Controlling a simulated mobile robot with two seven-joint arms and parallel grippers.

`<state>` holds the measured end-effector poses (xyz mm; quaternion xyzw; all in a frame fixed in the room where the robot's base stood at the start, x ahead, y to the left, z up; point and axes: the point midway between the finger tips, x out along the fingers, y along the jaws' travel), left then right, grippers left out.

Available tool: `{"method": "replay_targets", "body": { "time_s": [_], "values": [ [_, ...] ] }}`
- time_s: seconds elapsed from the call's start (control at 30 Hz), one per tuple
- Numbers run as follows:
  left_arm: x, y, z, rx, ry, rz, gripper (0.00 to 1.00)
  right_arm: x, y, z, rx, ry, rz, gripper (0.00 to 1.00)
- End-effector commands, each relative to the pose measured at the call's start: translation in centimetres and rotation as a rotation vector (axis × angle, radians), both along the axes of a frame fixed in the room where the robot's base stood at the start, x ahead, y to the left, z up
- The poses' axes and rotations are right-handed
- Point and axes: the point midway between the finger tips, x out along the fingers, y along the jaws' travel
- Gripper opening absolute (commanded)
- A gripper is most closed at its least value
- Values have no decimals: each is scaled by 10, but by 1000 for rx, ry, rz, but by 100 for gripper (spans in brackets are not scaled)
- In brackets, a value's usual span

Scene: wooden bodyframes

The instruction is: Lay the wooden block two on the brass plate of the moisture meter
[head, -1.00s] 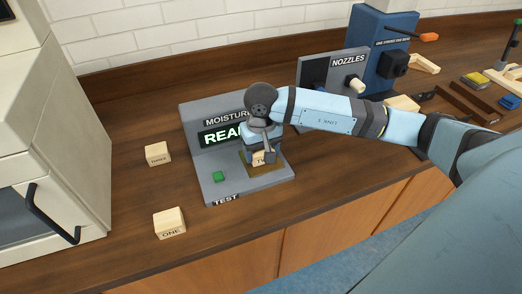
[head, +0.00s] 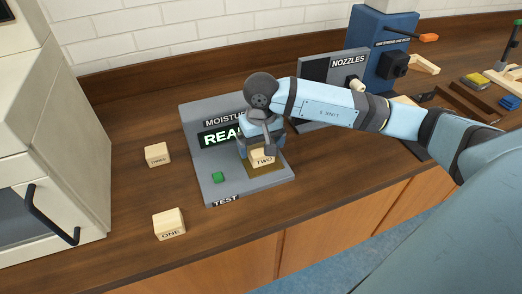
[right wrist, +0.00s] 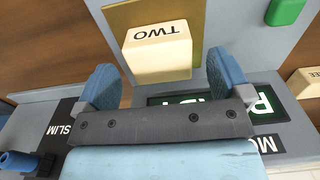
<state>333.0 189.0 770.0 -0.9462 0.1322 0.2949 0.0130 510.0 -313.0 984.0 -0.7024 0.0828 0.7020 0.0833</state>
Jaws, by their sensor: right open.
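Wooden block two (head: 263,158) rests on the brass plate (head: 266,172) of the grey moisture meter (head: 245,192). In the right wrist view block two (right wrist: 160,55) lies on the brass plate (right wrist: 188,14), between and ahead of the spread fingers. My right gripper (head: 262,150) is open just over the block; in the right wrist view its fingers (right wrist: 162,88) stand apart from the block's sides. The meter's display is lit and partly hidden by my arm. My left gripper is not in view.
Block three (head: 157,154) and block one (head: 169,223) stand on the wooden counter left of the meter. A green button (head: 218,177) is on the meter's base. The nozzles stand (head: 318,70) and a blue machine (head: 375,50) are behind my right arm. A white appliance (head: 50,150) is at left.

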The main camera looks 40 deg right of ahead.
Motion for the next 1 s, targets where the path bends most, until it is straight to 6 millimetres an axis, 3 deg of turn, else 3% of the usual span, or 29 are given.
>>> {"method": "replay_targets", "body": {
  "time_s": [0.3, 0.5, 1.0],
  "values": [
    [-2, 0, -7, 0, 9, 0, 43, 1, 0, 75, -1, -4, 0, 95],
    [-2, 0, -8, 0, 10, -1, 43, 0, 0, 104, 1, -2, -1, 95],
    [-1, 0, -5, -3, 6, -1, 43, 0, 0, 112, -1, 0, -1, 95]
  ]
}}
